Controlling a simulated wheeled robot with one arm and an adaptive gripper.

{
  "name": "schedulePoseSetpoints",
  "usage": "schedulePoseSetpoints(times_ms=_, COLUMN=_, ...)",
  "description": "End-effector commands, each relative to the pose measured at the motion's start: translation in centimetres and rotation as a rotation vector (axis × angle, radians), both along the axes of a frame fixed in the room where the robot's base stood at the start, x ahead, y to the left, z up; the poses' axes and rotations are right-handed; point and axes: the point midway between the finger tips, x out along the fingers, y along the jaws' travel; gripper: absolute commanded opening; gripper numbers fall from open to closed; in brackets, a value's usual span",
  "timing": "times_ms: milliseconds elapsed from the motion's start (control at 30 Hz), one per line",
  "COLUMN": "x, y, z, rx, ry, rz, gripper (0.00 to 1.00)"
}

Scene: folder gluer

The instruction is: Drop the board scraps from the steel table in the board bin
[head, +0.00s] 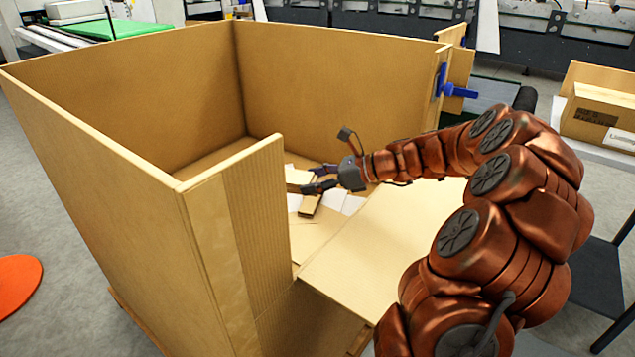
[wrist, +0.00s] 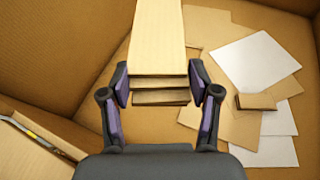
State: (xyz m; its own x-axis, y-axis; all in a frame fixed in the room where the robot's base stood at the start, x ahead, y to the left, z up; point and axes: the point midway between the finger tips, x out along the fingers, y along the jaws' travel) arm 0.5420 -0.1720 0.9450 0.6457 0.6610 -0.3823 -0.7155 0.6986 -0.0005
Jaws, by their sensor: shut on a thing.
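The board bin (head: 185,90) is a large open cardboard box in the head view, with its front partly cut down. My gripper (head: 320,179) is inside its walls, above the floor. In the wrist view my gripper (wrist: 163,90) is shut on a board scrap (wrist: 157,38), a long pale piece with brown layered edges at its near end. Below it on the bin floor lie flat brown pieces (wrist: 208,78), white sheets (wrist: 255,62) and a small brown block (wrist: 255,101). How high the held scrap is above the floor is hard to tell. The steel table is not clearly identifiable.
A cardboard flap (head: 385,235) slopes at the bin's front right, under my forearm. A tall cardboard panel (head: 235,235) stands at the front. A blue clamp (head: 455,90) sticks out at the bin's right edge. A printed carton (head: 598,112) sits on a surface at the right.

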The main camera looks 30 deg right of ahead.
Motion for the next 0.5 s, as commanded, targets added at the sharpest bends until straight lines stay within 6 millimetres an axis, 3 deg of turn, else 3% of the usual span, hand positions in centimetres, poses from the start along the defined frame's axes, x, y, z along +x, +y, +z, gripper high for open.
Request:
schedulePoseSetpoints(times_ms=133, x=-0.01, y=-0.01, z=0.0, rx=0.0, ry=0.0, rz=0.0, gripper=0.35)
schedulePoseSetpoints(times_ms=167, x=-0.01, y=-0.01, z=0.0, rx=0.0, ry=0.0, rz=0.0, gripper=0.64)
schedulePoseSetpoints(times_ms=400, x=-0.02, y=-0.02, z=-0.01, rx=0.0, ry=0.0, rz=0.0, gripper=0.89)
schedulePoseSetpoints(times_ms=500, x=-0.02, y=-0.02, z=-0.02, rx=0.0, ry=0.0, rz=0.0, gripper=0.91)
